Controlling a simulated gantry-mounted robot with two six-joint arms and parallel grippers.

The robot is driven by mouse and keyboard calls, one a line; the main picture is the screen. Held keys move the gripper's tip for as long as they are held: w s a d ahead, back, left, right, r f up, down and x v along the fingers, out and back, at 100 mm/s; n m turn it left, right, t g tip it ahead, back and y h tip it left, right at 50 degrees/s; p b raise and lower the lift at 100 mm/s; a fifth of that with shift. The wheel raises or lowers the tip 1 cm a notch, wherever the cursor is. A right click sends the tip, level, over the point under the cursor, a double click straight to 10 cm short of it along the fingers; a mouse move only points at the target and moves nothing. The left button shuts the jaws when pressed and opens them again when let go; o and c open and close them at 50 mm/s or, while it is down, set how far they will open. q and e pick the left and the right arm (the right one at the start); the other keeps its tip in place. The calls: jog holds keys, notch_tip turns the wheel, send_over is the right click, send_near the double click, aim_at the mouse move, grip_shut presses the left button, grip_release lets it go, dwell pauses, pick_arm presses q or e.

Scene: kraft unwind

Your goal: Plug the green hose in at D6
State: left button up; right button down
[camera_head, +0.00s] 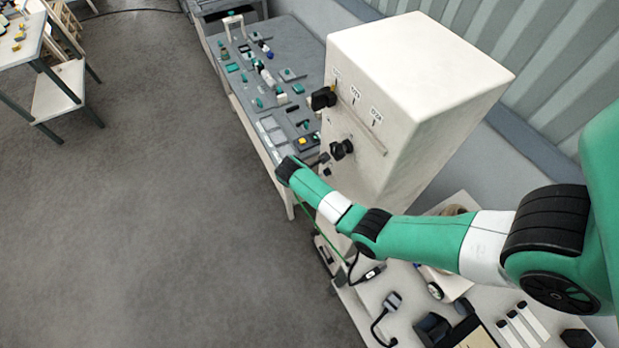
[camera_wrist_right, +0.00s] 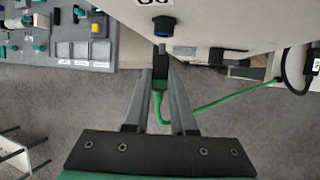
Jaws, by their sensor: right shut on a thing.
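The green hose (camera_wrist_right: 215,100) has a green end with a dark tip (camera_wrist_right: 160,75). My right gripper (camera_wrist_right: 164,78) is shut on this end in the right wrist view, with the tip pointing at the white cabinet (camera_wrist_right: 215,30). I cannot tell whether the tip touches it. The hose loops below the fingers and runs right; in the head view (camera_head: 308,212) it hangs below my wrist. A dark round port (camera_wrist_right: 163,24) with a blue centre shows on the cabinet. The label above it is cut off, so I cannot identify D6. My left gripper is out of view.
Two black fittings (camera_head: 323,98) (camera_head: 342,149) stick out of the cabinet face. A grey panel (camera_head: 262,60) with several small parts lies left of it. A white table (camera_head: 408,318) with cables and tools is in front.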

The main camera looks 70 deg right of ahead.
jog(key=shift+s+d+p, duration=0.6)
jog(key=shift+d+p, duration=0.05)
jog(key=shift+p, duration=0.05)
dwell(1.8)
jog(key=c, duration=0.7)
grip_release()
jog(key=shift+o, duration=0.2)
jog(key=shift+r, duration=0.1)
jog(key=shift+a+r, duration=0.15)
jog(key=shift+r, duration=0.15)
jog(key=w+a+b, duration=0.1)
jog(key=a+b, duration=0.2)
jog(key=a, duration=0.9)
jog(key=shift+w+r, duration=0.15)
